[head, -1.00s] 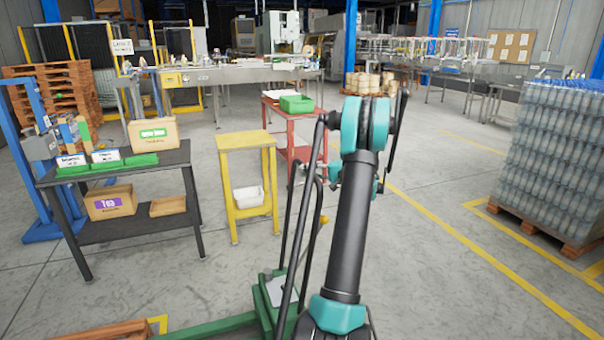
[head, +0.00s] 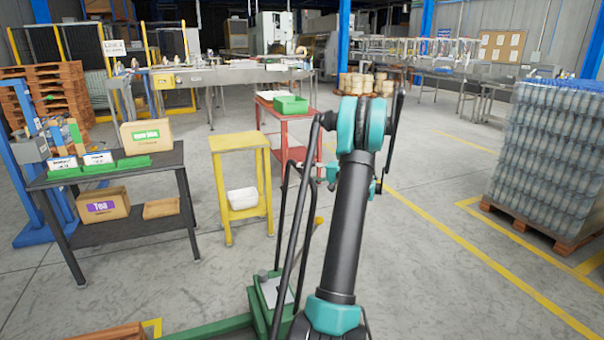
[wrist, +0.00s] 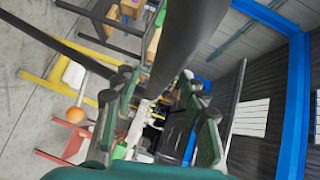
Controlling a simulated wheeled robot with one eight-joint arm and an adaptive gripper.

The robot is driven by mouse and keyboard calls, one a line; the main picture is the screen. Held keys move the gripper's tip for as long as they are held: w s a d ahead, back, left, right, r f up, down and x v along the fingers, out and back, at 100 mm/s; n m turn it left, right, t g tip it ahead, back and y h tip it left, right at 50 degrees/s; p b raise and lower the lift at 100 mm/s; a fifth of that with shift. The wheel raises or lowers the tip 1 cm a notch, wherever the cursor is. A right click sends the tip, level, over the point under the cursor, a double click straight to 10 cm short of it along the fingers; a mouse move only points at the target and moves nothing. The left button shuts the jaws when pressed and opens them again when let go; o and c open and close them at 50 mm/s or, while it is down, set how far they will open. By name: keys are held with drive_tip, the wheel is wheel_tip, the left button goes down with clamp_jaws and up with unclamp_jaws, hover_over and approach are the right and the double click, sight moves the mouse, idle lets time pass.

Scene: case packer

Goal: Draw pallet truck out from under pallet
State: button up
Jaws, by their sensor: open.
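The green pallet truck (head: 261,309) is at the bottom of the head view, left of my arm. A green fork section (head: 208,328) runs left from it towards a wooden pallet (head: 108,333), only a corner of which shows. Thin dark bars rise from the truck's area beside my arm, with a yellow knob near them. My gripper (wrist: 160,115) is open in the wrist view, its green fingers spread, with a thick dark bar crossing in front of them. I cannot tell whether they touch it. In the head view my arm mostly hides the gripper.
A yellow stand (head: 233,142) and a black table (head: 90,178) with boxes are on the left. A red cart (head: 285,112) stands behind. A pallet of wrapped bottles (head: 545,160) is on the right. Floor between my arm and the bottles is clear.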

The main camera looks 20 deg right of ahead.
drive_tip(key=v, duration=1)
drive_tip(key=shift+s, duration=0.2)
